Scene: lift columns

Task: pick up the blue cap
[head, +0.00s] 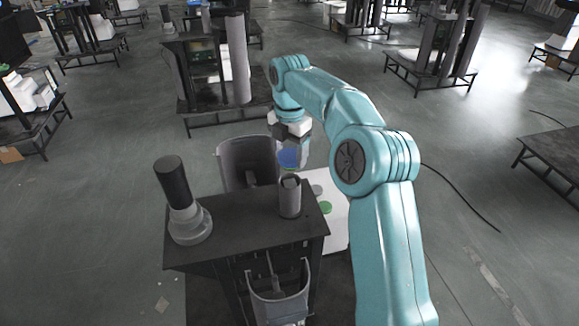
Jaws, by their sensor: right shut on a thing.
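The blue cap (288,158) is between the jaws of my right gripper (290,150), at the end of the teal arm. The gripper is shut on it and holds it above the white surface, behind the far edge of the black stand. Part of the cap is hidden by the gripper's fingers. My left gripper is not in view.
A white board (333,218) with green discs (325,207) lies beyond the black stand (240,222). A grey cylinder (290,197) and a dark column on a grey base (190,225) stand on it. A dark curved shell (240,160) rises behind.

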